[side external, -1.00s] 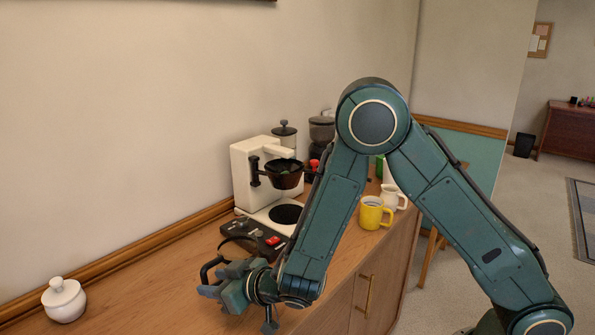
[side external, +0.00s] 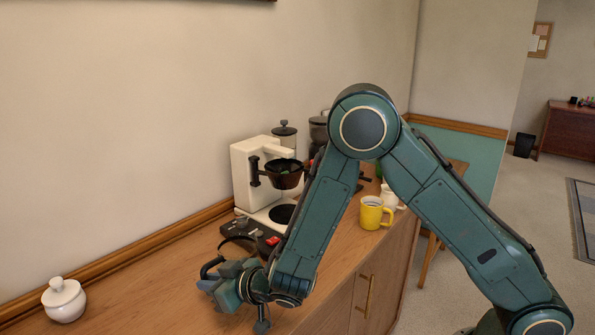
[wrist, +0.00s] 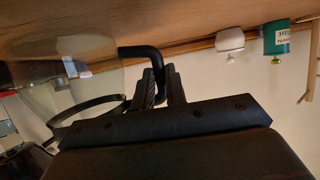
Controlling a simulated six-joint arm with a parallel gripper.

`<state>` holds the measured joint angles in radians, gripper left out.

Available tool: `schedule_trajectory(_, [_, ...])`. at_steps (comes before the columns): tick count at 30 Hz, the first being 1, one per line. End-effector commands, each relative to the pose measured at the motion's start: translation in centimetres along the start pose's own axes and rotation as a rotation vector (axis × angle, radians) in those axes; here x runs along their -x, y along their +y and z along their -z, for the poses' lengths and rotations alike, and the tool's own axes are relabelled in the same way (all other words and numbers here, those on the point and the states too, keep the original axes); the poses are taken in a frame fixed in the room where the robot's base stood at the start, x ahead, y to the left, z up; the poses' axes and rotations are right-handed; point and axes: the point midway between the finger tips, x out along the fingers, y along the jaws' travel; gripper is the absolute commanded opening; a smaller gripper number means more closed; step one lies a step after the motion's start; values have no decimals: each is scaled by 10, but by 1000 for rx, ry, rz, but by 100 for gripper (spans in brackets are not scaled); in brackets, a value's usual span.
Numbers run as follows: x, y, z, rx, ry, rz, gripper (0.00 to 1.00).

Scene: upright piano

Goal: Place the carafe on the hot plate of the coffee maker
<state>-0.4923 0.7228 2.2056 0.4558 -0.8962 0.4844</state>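The carafe (wrist: 75,65) is clear glass with a black band and a black handle (wrist: 138,52). In the wrist view it fills the left side. In the side view its black handle (side external: 208,266) and dark rim (side external: 238,240) show beside the gripper, and the glass is hard to make out. My gripper (wrist: 163,80) has its fingers on both sides of the handle with almost no gap, and looks shut on it. It is low over the counter in the side view (side external: 218,287). The coffee maker (side external: 250,170) is white with a black filter basket and a dark round hot plate (side external: 283,214), which is bare.
A dark device with a red switch (side external: 262,240) lies between the gripper and the coffee maker. A white lidded jar (side external: 64,300) stands left. A yellow mug (side external: 373,213) and white pitcher (side external: 391,198) stand right. The wooden counter (side external: 150,285) is clear at left.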

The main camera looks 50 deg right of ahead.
Motion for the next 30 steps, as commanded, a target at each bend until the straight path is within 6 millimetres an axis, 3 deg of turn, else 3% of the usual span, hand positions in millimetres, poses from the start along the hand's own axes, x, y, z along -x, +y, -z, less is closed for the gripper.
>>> schedule_trajectory(17, [2,0,7,-1,5,0,0])
schedule_trajectory(30, [19,0,48,-1,8,0,0])
